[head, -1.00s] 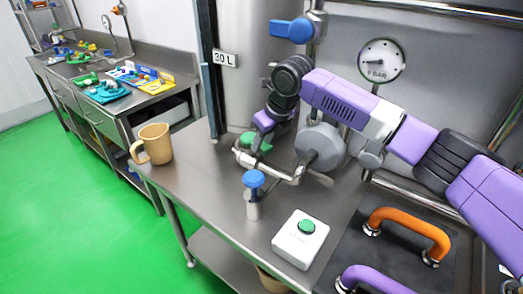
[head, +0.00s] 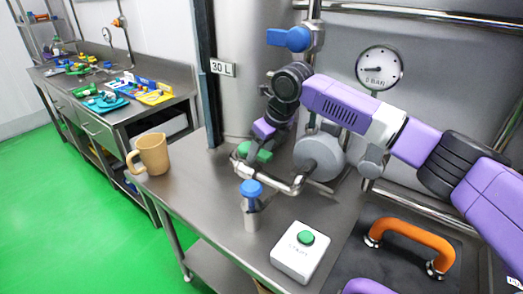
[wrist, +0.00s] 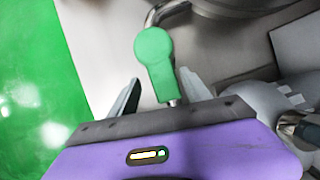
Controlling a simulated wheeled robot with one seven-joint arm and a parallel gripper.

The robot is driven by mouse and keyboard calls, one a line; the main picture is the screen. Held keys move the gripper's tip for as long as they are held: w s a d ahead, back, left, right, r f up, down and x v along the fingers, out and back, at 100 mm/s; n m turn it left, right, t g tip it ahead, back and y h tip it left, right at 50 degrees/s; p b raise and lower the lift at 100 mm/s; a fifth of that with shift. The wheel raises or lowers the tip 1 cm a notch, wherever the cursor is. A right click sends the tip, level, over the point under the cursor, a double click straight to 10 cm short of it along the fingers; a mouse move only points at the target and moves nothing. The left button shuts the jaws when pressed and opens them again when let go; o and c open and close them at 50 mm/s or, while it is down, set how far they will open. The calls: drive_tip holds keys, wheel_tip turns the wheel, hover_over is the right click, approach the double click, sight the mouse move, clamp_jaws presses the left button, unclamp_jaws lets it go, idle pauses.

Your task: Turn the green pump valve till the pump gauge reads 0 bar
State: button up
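The green pump valve handle (head: 256,151) sits on a bent steel pipe beside the grey pump (head: 318,157), partly hidden behind my gripper (head: 265,131). In the wrist view the green handle (wrist: 155,62) is a rounded paddle with its narrow end toward my palm. My gripper (wrist: 159,76) is open, with one finger on each side of the handle and gaps between. The pump gauge (head: 379,68) is a round white dial on the back wall. Its needle points left, and its small lettering ends in BAR; the digit is hard to read.
A blue-handled valve (head: 251,189) stands in front of the pipe. A larger blue lever (head: 290,39) is above my wrist. A white START box (head: 300,252), a tan mug (head: 151,153) and an orange handle (head: 410,240) are on or at the bench. Bare steel lies between mug and pipe.

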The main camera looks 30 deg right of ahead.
drive_tip(key=a+v, duration=0.1)
drive_tip(key=v, duration=0.6)
drive_tip(key=shift+d+r, duration=0.4)
drive_tip(key=shift+d, duration=0.1)
drive_tip(key=shift+s, duration=0.15)
